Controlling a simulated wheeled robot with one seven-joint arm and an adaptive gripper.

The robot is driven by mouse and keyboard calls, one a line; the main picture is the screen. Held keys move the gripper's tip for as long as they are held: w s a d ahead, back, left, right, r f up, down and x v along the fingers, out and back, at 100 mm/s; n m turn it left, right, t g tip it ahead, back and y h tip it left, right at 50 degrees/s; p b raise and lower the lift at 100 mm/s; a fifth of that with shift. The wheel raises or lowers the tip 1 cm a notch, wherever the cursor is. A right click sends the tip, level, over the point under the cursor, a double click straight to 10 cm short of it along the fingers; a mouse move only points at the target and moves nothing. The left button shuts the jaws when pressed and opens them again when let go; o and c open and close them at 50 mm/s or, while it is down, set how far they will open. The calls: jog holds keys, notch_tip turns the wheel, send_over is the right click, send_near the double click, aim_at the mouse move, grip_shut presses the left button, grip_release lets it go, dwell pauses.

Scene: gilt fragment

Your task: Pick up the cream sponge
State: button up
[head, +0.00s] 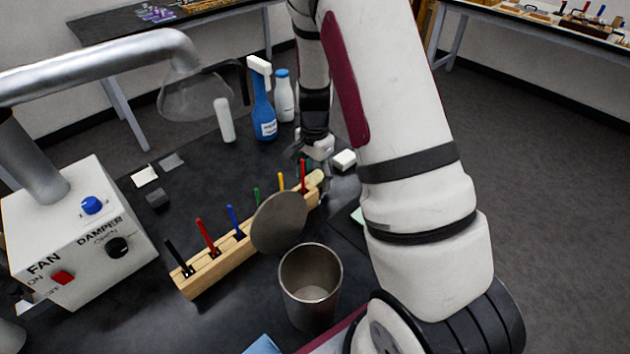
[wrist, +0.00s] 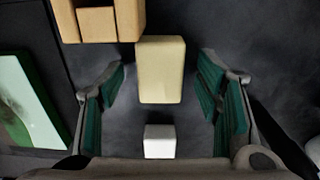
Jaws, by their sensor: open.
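The cream sponge (wrist: 160,68) is a pale yellow block in the upper middle of the wrist view. In the head view the cream sponge (head: 315,178) shows at the far right end of the wooden rack, partly hidden. My gripper (wrist: 162,85) is open, with a teal-padded finger on each side of the sponge's line and dark tabletop visible between. No finger is seen touching it. In the head view my gripper (head: 312,160) is low over the table behind the rack, partly hidden by tools. A smaller white block (wrist: 160,141) lies nearer the palm.
The wooden rack (head: 222,262) of coloured tools stands close to the sponge and also shows in the wrist view (wrist: 98,22). A metal cup (head: 310,285), a blue spray bottle (head: 263,110) and a white bottle (head: 284,98) stand on the table. A framed green-and-white item (wrist: 22,105) lies left.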

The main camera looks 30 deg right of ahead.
aim_at(314, 178)
jog(key=shift+c, duration=0.3)
jog(key=c, duration=0.9)
jog(key=shift+o, duration=0.2)
notch_tip(314, 178, up, 10)
jog(key=shift+c, duration=0.2)
jog(key=shift+c, duration=0.8)
